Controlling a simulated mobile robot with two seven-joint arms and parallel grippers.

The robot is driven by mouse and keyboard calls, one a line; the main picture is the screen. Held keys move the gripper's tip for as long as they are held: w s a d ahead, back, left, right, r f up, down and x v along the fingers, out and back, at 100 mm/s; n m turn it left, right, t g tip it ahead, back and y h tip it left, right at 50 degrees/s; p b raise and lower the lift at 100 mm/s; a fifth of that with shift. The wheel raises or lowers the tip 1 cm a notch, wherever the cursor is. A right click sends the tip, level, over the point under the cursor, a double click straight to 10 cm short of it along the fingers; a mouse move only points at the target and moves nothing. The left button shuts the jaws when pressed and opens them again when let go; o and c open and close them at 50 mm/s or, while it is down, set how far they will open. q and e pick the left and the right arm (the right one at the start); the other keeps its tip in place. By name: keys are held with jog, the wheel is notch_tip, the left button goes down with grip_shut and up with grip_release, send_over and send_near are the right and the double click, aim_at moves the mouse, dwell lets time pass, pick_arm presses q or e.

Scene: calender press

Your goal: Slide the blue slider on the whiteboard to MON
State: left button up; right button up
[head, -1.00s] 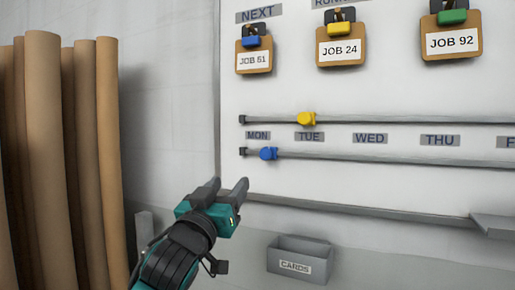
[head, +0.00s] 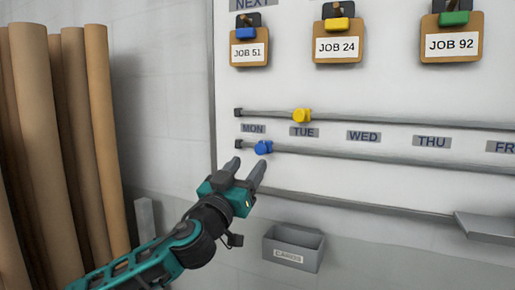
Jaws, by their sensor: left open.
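The whiteboard (head: 370,90) carries two grey horizontal rails. The blue slider (head: 263,147) sits on the lower rail (head: 380,158), near its left end. It is below the right edge of the MON label (head: 252,129). The yellow slider (head: 301,115) sits on the upper rail (head: 400,120), above the TUE label (head: 303,132). My left gripper (head: 245,166) is open and empty, its fingertips just below and left of the blue slider in the picture. One fingertip is close under the slider; I cannot tell if they touch. My right gripper is not in view.
A grey CARDS box (head: 293,250) hangs below the board. A grey ledge (head: 350,204) runs along the board's bottom, with a shelf (head: 485,226) at right. Job clipboards (head: 338,49) hang above the rails. Tall brown rolls (head: 62,150) stand at left.

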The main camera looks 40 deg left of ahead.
aim_at(259, 150)
pick_arm(q)
jog(key=p+x, duration=0.1)
jog(key=x, duration=0.3)
jog(key=shift+w+a+r, duration=0.15)
jog(key=shift+w+r, duration=0.1)
jog(key=shift+p+x, duration=0.35)
jog(key=shift+x, duration=0.55)
jog(key=shift+f, duration=0.1)
grip_shut()
